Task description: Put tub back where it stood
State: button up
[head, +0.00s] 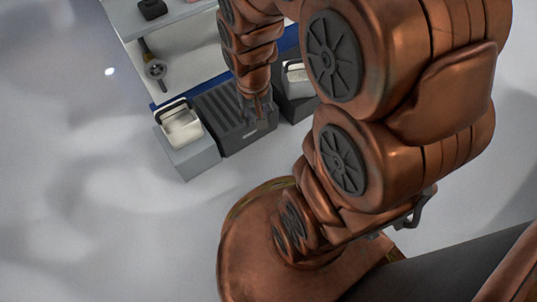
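My gripper (257,106) points down at the right front part of a dark grey ribbed box (224,117). Its fingers are small here, and I cannot tell whether they are open, shut or touching the box. A light grey box (193,157) stands close against the left side of the ribbed box, with a cream-coloured piece (182,128) in its top. A dark box (291,106) with a pale top piece (296,75) stands to the right, partly hidden by my arm. I cannot tell which of these is the tub.
Behind the boxes is a white shelf unit (195,45) with a blue edge. A tool with a round metal end (155,69) lies on a lower shelf, and a small dark object (152,9) sits higher up. The pale floor (90,210) at left is clear.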

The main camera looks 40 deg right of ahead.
jog(key=s+a+r+n+g, duration=0.1)
jog(key=s+a+r+n, duration=0.1)
jog(key=s, duration=0.5)
jog(key=s+a+r+n+g, duration=0.2)
jog(key=s+a+r, duration=0.3)
jog(key=s, duration=0.2)
jog(key=shift+n+g+y, duration=0.3)
jog(key=shift+n, duration=0.1)
jog(key=shift+s, duration=0.1)
jog(key=r+p, duration=0.1)
jog(key=s+r+p, duration=0.1)
jog(key=r, duration=0.1)
jog(key=shift+s+p, duration=0.15)
jog(key=shift+p, duration=0.2)
jog(key=shift+o, duration=0.2)
jog(key=shift+a, duration=0.1)
